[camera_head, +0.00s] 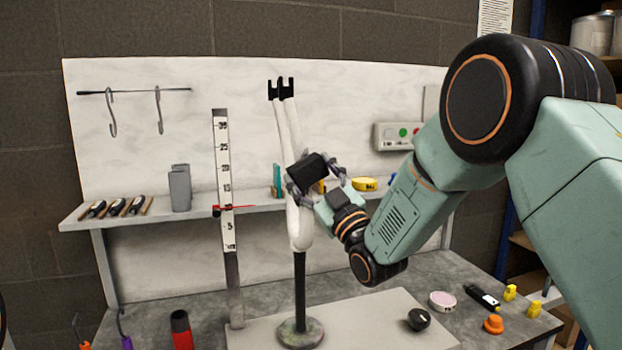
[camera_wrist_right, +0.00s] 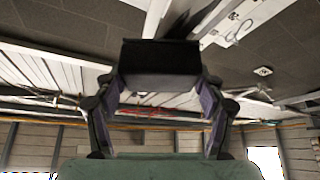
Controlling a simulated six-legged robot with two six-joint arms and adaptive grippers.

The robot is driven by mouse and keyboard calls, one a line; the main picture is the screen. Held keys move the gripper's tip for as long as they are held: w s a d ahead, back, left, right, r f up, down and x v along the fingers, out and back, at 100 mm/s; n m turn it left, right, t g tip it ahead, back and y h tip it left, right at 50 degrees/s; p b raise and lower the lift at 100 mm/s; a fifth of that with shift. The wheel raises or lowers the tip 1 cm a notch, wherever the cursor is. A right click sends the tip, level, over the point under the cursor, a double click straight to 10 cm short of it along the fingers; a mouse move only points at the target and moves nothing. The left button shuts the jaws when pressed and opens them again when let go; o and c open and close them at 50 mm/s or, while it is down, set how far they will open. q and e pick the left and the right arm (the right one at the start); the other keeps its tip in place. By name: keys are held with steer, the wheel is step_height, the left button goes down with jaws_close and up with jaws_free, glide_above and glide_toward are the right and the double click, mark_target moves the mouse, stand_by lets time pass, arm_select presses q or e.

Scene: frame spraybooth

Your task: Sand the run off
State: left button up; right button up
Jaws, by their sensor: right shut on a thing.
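A white fork-shaped frame part (camera_head: 296,222) stands upright on a black post with a round base (camera_head: 301,333), its black-tipped prongs at the top. My right gripper (camera_head: 318,178) is shut on a black block (camera_head: 308,170), probably a sanding block, in front of the white part at mid height. I cannot tell whether the block touches the part. In the right wrist view the same block (camera_wrist_right: 160,57) sits between the two fingers. The run on the paint cannot be made out; the gripper and block hide some of the surface. My left gripper is not in view.
A ruler stand (camera_head: 226,190) with a red pointer is left of the part. A shelf (camera_head: 150,212) behind holds grey blocks (camera_head: 180,188) and a yellow tape roll (camera_head: 364,184). A black knob (camera_head: 419,319), pink disc (camera_head: 442,301) and orange knob (camera_head: 493,324) lie at the right.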

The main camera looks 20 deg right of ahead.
steer(key=shift+r+p, duration=1.4)
steer(key=shift+r, duration=1.1)
steer(key=shift+f+b, duration=0.25)
steer(key=shift+b, duration=0.1)
steer(key=shift+s+f+b, duration=0.1)
steer(key=shift+f+b, duration=5.25)
steer(key=shift+f, duration=1.85)
steer(key=s, duration=0.6)
steer(key=shift+d+p, duration=0.15)
steer(key=shift+p, duration=0.25)
steer(key=shift+r, duration=0.1)
